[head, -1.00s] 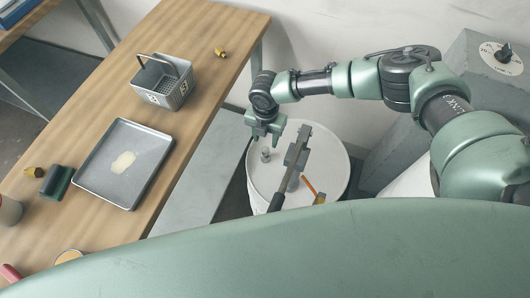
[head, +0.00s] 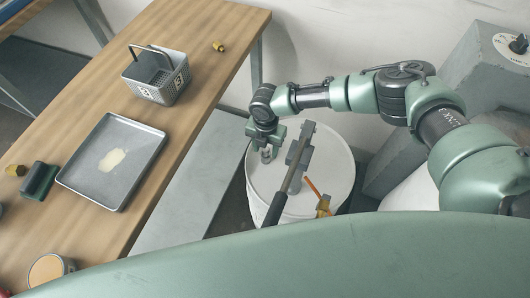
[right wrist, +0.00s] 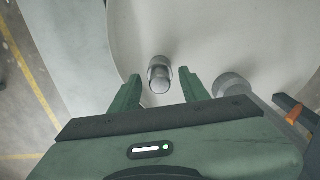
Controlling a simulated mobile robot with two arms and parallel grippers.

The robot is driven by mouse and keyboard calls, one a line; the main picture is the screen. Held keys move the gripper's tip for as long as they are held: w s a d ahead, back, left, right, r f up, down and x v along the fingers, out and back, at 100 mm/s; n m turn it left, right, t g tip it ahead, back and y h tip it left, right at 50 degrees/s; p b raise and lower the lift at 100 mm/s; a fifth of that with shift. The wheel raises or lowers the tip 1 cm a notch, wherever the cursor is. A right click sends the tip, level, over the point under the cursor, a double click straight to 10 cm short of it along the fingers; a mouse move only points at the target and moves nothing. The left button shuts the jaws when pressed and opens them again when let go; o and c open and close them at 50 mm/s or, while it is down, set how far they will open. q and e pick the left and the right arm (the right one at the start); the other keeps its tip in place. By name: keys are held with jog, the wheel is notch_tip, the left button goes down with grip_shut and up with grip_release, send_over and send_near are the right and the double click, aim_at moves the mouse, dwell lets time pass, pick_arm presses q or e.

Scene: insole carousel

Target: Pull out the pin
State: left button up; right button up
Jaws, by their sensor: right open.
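A short grey metal pin (head: 266,154) with a rounded top stands upright on the white round drum top (head: 330,165). In the right wrist view the pin (right wrist: 160,74) shows between and slightly beyond the two green fingers. My right gripper (head: 266,137) is open just above the pin, with a finger on either side of it; it also shows in the right wrist view (right wrist: 163,84). I see no contact between fingers and pin. The pin's lower end is hard to make out. My left gripper is out of view.
A grey block with a long black-handled lever (head: 275,207) stands right beside the gripper on the drum. An orange stick (head: 312,187) and a brass piece (head: 324,205) lie nearby. The wooden table (head: 200,75) at left holds a basket (head: 158,88) and a tray (head: 70,180).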

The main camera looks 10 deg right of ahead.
dwell(0.9)
grip_shut()
jog(key=shift+r, duration=0.1)
dwell(1.3)
jog(key=shift+r+p, duration=2.65)
jog(key=shift+r, duration=0.3)
notch_tip(320, 180, up, 7)
jog(key=p, duration=0.6)
